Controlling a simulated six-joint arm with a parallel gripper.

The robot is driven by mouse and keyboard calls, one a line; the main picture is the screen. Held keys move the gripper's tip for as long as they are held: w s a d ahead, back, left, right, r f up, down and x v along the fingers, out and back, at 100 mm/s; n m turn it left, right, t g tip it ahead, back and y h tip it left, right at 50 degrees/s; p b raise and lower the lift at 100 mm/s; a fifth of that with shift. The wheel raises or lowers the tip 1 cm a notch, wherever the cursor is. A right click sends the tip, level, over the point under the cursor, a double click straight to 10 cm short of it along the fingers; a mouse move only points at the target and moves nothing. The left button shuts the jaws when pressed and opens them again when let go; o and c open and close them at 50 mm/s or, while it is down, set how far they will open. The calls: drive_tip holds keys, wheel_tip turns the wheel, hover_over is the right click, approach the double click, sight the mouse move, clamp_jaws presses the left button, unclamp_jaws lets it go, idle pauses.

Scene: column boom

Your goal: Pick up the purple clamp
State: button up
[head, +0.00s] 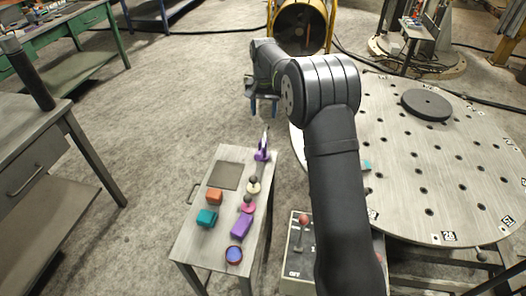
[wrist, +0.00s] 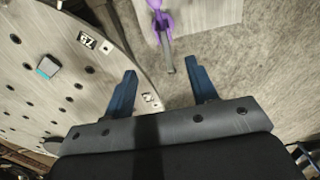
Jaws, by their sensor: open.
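The purple clamp (head: 262,153) stands at the far right corner of the small metal table (head: 190,249) in the head view, with a grey bar pointing up and away. In the wrist view the clamp (wrist: 157,14) shows at the top, cut off by the frame edge, its grey bar (wrist: 168,55) pointing toward the space between my fingers. My gripper (wrist: 160,82) is open and empty, its two blue fingers apart. In the head view my gripper (head: 263,108) is beyond the clamp and apart from it.
A large round perforated table (head: 440,190) stands close on the right. A lever box (head: 300,250) stands between.

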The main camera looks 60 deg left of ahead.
sight(263, 141)
wheel_tip(263, 141, down, 12)
drive_tip(key=shift+w+a+f, duration=0.1)
drive_tip(key=shift+f, duration=0.05)
drive_tip(key=shift+a+f, duration=0.2)
drive_tip(key=shift+f, duration=1.15)
drive_tip(key=shift+a+f, duration=0.15)
drive_tip(key=shift+f, duration=1.2)
drive_tip(key=shift+r, duration=0.1)
drive_tip(key=c, duration=1.1)
